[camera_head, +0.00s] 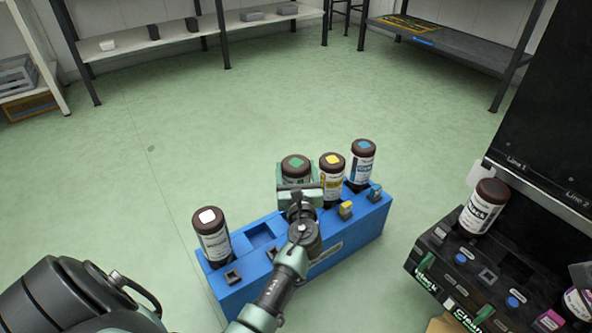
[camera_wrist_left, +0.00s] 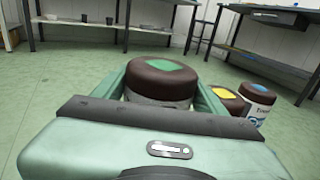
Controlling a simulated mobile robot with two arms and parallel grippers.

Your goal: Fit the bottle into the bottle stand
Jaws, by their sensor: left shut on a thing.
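The blue bottle stand (camera_head: 340,246) stands on the green floor in the head view. A brown-capped bottle with a green square on its cap (camera_head: 294,163) is in my left gripper (camera_head: 297,182), over the stand's middle; its lower part is hidden behind the gripper. In the left wrist view the left gripper (camera_wrist_left: 161,98) has its fingers on both sides of this green-marked bottle (camera_wrist_left: 160,80). I cannot tell how deep the bottle sits in the stand. An empty square slot (camera_head: 261,235) shows left of the gripper. My right gripper is not in view.
On the stand are a white-marked bottle (camera_head: 211,236) at the left end, and yellow-marked (camera_head: 331,180) and blue-marked (camera_head: 361,163) bottles right of the gripper. A black machine (camera_head: 470,262) with another bottle (camera_head: 484,207) stands at right. Shelves (camera_head: 190,35) line the back; the floor between is clear.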

